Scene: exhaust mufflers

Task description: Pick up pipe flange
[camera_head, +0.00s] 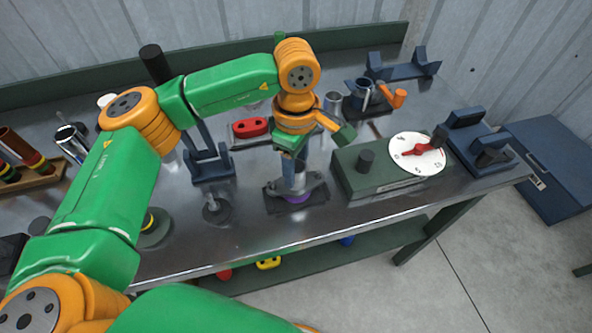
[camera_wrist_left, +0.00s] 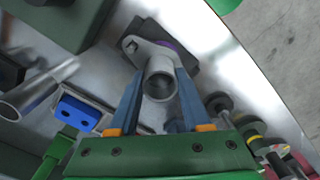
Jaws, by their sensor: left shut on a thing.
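The pipe flange (camera_head: 311,184) is a grey metal plate with a short upright pipe. It sits at a dark square base (camera_head: 284,207) near the bench's front edge, with a purple ring (camera_head: 298,198) showing under it. In the left wrist view the flange (camera_wrist_left: 160,62) shows its round pipe mouth and a bolt hole. My left gripper (camera_head: 293,168) points down over it, with its two blue-grey fingers (camera_wrist_left: 159,84) shut on either side of the pipe. I cannot tell whether the flange is clear of the base. My right gripper is not in view.
A green box with a white dial (camera_head: 417,154) stands close on the right. A dark blue bracket (camera_head: 209,166) and a small round grey stand (camera_head: 216,209) are on the left. A red block (camera_head: 252,127) lies behind. The metal bench (camera_head: 250,232) is bare along its front edge.

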